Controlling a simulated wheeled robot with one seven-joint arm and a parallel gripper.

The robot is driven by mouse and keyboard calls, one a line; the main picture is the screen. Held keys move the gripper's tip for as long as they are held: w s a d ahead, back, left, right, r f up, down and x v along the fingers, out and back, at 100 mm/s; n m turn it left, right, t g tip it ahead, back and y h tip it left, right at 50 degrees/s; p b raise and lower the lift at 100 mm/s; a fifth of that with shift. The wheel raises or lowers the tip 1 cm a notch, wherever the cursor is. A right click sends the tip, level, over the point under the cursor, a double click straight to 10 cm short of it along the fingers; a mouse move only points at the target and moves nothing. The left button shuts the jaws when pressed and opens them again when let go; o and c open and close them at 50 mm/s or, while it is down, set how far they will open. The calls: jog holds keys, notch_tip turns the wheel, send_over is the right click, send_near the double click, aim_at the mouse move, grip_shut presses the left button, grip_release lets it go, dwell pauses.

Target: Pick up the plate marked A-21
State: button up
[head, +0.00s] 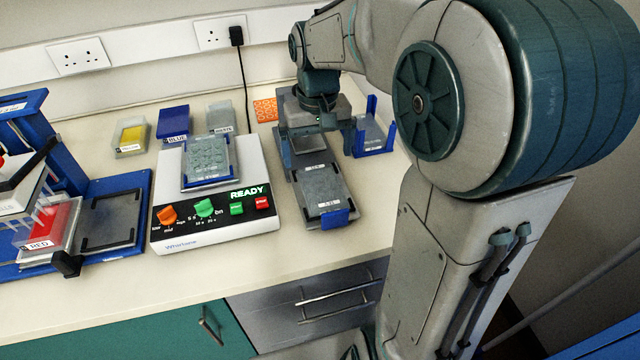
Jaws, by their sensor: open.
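No label that I can read says A-21; the small markings are too fine to tell. A grey plate (324,190) with a pale label lies in the near part of a long dark holder (300,208) with a blue front stop. My gripper (318,148) is open, pointing down over the far part of this holder, and hides much of what is there. I cannot tell whether a plate sits between its fingers. Another grey plate (207,158) sits on the shaker (215,222). A further labelled plate (369,134) stands in a blue holder at the right.
Yellow (130,136), blue (174,123) and white (220,118) boxes stand behind the shaker, with an orange rack (265,110) nearby. A blue pipetting station (128,187) with a red box (50,226) is at left. The bench front strip (330,246) is clear.

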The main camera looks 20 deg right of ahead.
aim_at(321, 188)
notch_tip(321, 188, down, 3)
jog(key=shift+f, duration=0.2)
jog(key=shift+d+f, duration=0.2)
jog(key=shift+f, duration=1.15)
jog(key=shift+d+f, duration=0.15)
jog(key=shift+f, duration=1.2)
jog(key=c, duration=1)
